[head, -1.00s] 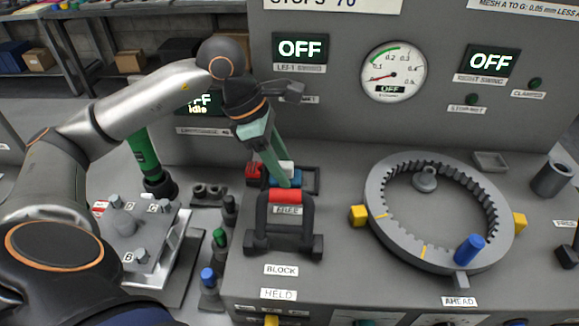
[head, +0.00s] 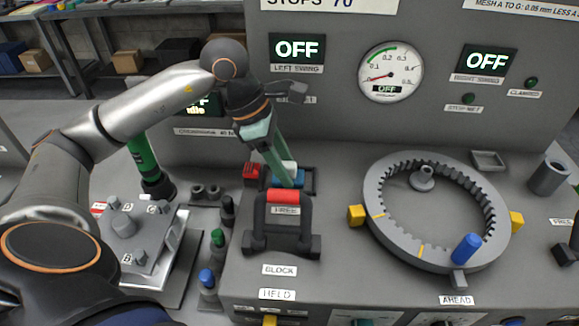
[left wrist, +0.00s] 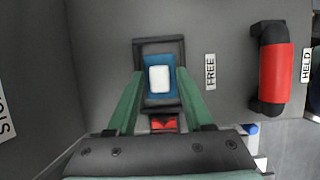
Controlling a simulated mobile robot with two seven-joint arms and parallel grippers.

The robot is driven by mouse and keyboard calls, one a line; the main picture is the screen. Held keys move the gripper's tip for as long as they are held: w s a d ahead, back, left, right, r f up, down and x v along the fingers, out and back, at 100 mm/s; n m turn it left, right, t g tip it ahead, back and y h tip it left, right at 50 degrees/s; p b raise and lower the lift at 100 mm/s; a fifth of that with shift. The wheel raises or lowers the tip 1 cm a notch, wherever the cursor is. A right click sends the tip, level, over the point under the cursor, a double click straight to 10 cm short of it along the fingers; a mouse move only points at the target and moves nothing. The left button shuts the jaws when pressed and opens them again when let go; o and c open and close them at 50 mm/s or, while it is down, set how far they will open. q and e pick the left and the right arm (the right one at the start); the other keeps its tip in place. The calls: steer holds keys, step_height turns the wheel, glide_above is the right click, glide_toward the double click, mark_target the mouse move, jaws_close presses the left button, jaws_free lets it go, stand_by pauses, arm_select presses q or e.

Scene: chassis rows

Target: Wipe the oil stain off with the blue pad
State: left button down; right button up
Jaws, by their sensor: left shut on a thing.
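The blue pad (head: 289,179) with a white block-like top (left wrist: 159,79) sits in a dark tray (head: 310,182) on the bench, behind the red-barred handle. My left gripper (head: 286,183) reaches down to it, its green fingers on either side of the pad. In the left wrist view the gripper (left wrist: 160,85) is shut on the blue pad (left wrist: 159,99), which still appears inside the tray frame. I cannot make out an oil stain in either view. My right gripper is not in view.
A dark handle with a red bar (head: 283,197) stands just in front of the tray. A red piece (head: 251,170) lies beside the pad. A toothed ring (head: 380,235) with a blue peg (head: 467,248) is at the right. The upright panel (head: 340,125) is close behind.

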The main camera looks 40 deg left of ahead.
arm_select(q)
steer(key=shift+s+a+f, duration=0.25)
steer(key=shift+s+a, duration=0.1)
steer(key=shift+a, duration=0.1)
steer(key=shift+w+d+r+p, duration=0.2)
steer(key=shift+d+p, duration=0.15)
steer(key=shift+d, duration=0.15)
steer(key=shift+w+d+f, duration=0.15)
steer(key=shift+w+d, duration=0.05)
steer(key=shift+d, duration=0.15)
